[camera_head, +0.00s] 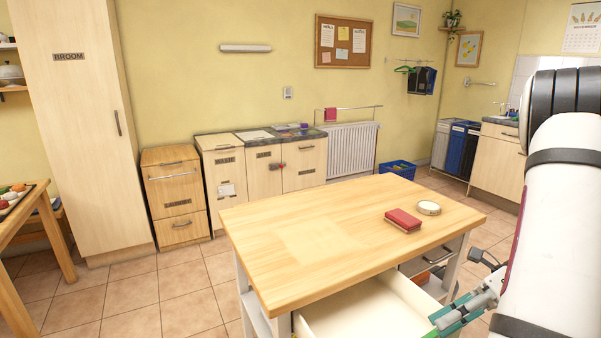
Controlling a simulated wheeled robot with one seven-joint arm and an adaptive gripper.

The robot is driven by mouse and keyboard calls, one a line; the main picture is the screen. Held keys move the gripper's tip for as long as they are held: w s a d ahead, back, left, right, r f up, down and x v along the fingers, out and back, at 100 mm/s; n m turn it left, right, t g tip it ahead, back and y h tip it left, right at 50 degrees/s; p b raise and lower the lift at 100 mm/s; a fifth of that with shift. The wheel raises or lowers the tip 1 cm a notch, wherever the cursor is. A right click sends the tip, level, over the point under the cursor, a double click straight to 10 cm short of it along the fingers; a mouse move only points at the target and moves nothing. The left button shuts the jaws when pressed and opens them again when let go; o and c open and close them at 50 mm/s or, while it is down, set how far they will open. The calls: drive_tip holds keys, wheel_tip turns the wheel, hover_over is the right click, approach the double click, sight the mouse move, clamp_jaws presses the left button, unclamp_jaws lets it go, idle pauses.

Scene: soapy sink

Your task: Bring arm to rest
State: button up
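My arm (552,225), white with black bands, stands along the right edge of the head view. Near its lower end are grey and black parts of my gripper (475,297), low at the right, beside the wooden-topped table and near its open drawer. A teal and green piece (448,318) shows at the gripper and is cut off by the bottom edge. I cannot tell whether it is part of the gripper or a held thing, nor whether the fingers are open or shut.
The table (300,235) bears a red block-like item (403,220) and a round pale item (429,208). Its front drawer (365,308) is pulled out and looks empty where visible. Cabinets (262,170) and a radiator (350,150) line the back wall. Tiled floor is clear at left.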

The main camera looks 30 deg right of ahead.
drive_tip(key=w+a+r+n+g+h+p, duration=0.1)
drive_tip(key=a+r+n+g+h+p, duration=0.4)
drive_tip(key=a+r+n, duration=0.9)
drive_tip(key=s+a+r+n+t+h+p, duration=0.1)
drive_tip(key=s+a+r+n+t+h, duration=0.2)
drive_tip(key=n, duration=0.6)
drive_tip(key=s+a+r+n+t+h+p, duration=0.1)
drive_tip(key=s+a+r+n+t+h, duration=0.2)
drive_tip(key=a+n, duration=0.4)
wheel_tip(320, 180, up, 2)
drive_tip(key=n+h, duration=0.1)
drive_tip(key=n, duration=0.2)
drive_tip(key=shift+s+a+r+p, duration=0.15)
drive_tip(key=shift+s+r+p, duration=0.1)
drive_tip(key=shift+s+p, duration=0.1)
